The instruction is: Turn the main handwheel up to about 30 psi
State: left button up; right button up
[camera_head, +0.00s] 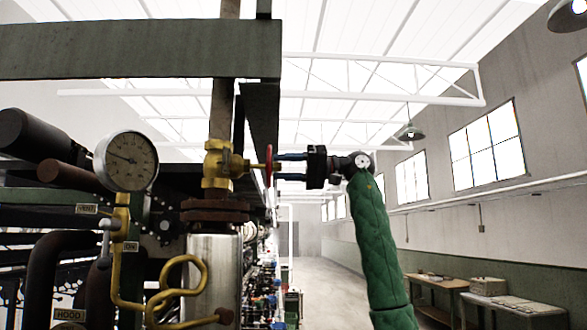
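The main handwheel (268,165) is red and seen nearly edge-on, on the right side of a brass valve (222,164) on a vertical pipe. My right gripper (277,167) comes from the right, with its two blue fingers pointing at the wheel. The fingers are apart, one above the other, with their tips at the wheel's face; I cannot tell whether they touch it. A round white pressure gauge (131,160) stands left of the valve. Its dark needle points left and slightly up; its numbers are too small to read. My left gripper is not in view.
A dark green beam (140,50) crosses above the valve. Curved brass tubing (180,275) and a silver cylinder (212,270) sit below it. Labelled pipes crowd the left. The aisle floor (325,275) is open; wooden tables (440,285) stand along the right wall.

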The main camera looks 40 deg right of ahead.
jog(key=c, duration=0.8)
jog(key=shift+n, duration=2)
jog(key=shift+c, duration=0.2)
jog(key=o, duration=0.8)
jog(key=shift+o, duration=0.2)
jog(key=shift+d, duration=0.1)
